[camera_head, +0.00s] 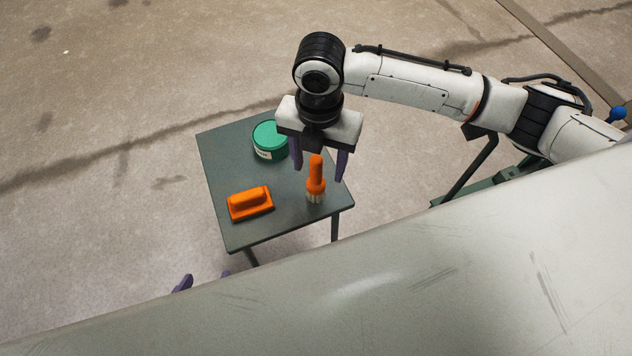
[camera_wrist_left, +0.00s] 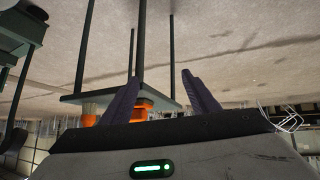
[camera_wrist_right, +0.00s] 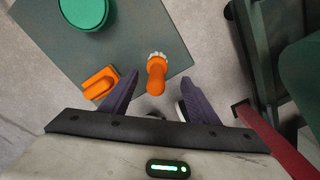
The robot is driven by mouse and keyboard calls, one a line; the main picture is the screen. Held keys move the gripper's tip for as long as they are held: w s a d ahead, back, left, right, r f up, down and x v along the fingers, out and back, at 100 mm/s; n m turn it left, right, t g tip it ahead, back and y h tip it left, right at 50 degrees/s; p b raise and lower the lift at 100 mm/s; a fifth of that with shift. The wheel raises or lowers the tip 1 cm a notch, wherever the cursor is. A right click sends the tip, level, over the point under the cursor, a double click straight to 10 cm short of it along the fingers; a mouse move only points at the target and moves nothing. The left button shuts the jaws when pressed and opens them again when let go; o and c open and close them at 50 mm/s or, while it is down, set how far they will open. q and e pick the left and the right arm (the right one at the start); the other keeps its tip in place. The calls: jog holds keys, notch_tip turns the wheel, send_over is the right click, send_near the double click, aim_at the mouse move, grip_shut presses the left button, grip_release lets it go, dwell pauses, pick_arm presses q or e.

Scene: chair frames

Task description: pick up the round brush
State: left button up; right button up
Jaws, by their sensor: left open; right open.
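The round brush (camera_head: 316,183) has an orange handle pointing up and pale bristles down on the small dark green table (camera_head: 285,222). My right gripper (camera_head: 319,173) is open and points down over the brush. In the right wrist view the brush (camera_wrist_right: 157,72) shows in the gap between the fingertips of my right gripper (camera_wrist_right: 159,80), with space on both sides. My left gripper (camera_head: 204,279) shows only its purple fingertips below the table. In the left wrist view my left gripper (camera_wrist_left: 160,76) is open and empty.
An orange block-shaped brush (camera_head: 250,203) lies on the table left of the round brush. A green round tin (camera_head: 269,140) stands at the back. A large pale surface (camera_head: 400,290) fills the lower right of the head view. Floor around the table's left is clear.

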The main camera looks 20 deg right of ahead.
aim_at(316, 178)
jog(key=shift+f, duration=0.9)
jog(key=f+b, duration=0.1)
jog(key=f, duration=0.1)
jog(key=f+b, duration=0.1)
jog(key=f, duration=0.1)
jog(key=shift+w+a+f, duration=0.2)
jog(key=shift+f, duration=0.2)
pick_arm(q)
jog(key=shift+s+d+f, duration=0.15)
jog(key=shift+f, duration=0.2)
pick_arm(e)
jog(key=c, duration=1.1)
jog(key=shift+c, duration=0.2)
